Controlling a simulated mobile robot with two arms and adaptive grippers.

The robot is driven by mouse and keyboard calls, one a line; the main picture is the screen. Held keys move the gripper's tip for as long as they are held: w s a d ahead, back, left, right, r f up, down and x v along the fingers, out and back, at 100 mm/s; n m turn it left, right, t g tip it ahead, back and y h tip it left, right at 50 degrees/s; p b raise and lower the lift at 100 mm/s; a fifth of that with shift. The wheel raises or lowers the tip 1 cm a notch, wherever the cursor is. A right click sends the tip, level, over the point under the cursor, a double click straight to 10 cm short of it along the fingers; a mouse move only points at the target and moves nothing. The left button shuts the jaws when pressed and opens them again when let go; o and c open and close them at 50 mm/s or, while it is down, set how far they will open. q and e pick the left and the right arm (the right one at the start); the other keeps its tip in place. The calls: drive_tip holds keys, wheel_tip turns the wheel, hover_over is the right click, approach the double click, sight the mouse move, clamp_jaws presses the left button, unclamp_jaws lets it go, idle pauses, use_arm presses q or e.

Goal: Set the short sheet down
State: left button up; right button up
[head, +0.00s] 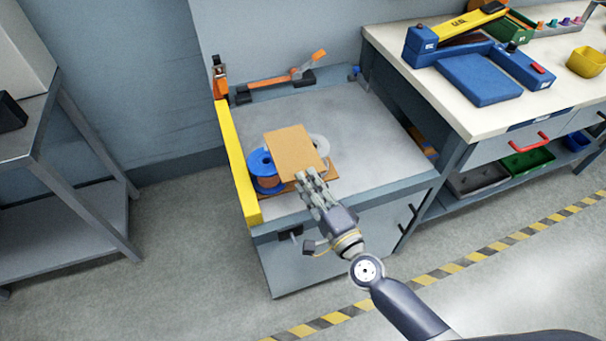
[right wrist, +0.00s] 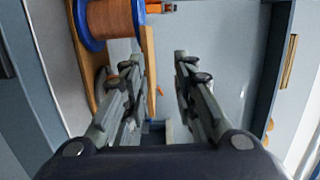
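The short sheet (head: 292,148) is a flat brown board. In the head view it lies over the blue spool (head: 262,165) and a pale grey spool (head: 321,143), covering parts of both. My right gripper (head: 308,180) is at its near edge. In the right wrist view the sheet (right wrist: 150,75) shows edge-on between my right fingers (right wrist: 163,62), close to the left finger, with a clear gap to the right one. The fingers stand apart. The copper-wound spool (right wrist: 108,18) is beside the sheet there. My left gripper is in no view.
A lower brown board (head: 286,189) lies under the spools on the grey cart top (head: 362,118). A yellow rail (head: 238,165) edges the cart's left side. An orange-handled tool (head: 290,75) lies at the back. A workbench (head: 440,100) stands right; the cart's right half is clear.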

drive_tip(key=b+v, duration=0.1)
drive_tip(key=v, duration=0.7)
drive_tip(key=shift+s+d, duration=0.2)
drive_tip(key=shift+s, duration=0.1)
drive_tip(key=s+d+f+n+g+h, duration=0.2)
drive_tip(key=s+d+f+n, duration=0.1)
drive_tip(key=f, duration=0.9)
drive_tip(key=s+d+f+n+g+h, duration=0.1)
drive_tip(key=s+d+f+n+g, duration=0.25)
drive_tip(key=f, duration=0.75)
drive_tip(key=s+d+f+n+g+h, duration=0.2)
drive_tip(key=d+f+n, duration=0.15)
drive_tip(key=f, duration=0.85)
drive_tip(key=s+d+f+n+g+h, duration=0.1)
drive_tip(key=s+d+f+g, duration=0.1)
drive_tip(key=s+f, duration=0.3)
drive_tip(key=s+d+f+n+g+h, duration=0.1)
drive_tip(key=s+f, duration=0.4)
drive_tip(key=s, duration=0.8)
drive_tip(key=s+d+f+n+g, duration=0.3)
drive_tip(key=s+f, duration=0.3)
drive_tip(key=s, duration=0.3)
drive_tip(key=shift+s+d+g+h, duration=0.25)
drive_tip(key=shift+g+h, duration=0.15)
drive_tip(key=shift+g, duration=0.45)
drive_tip(key=shift+r, duration=0.1)
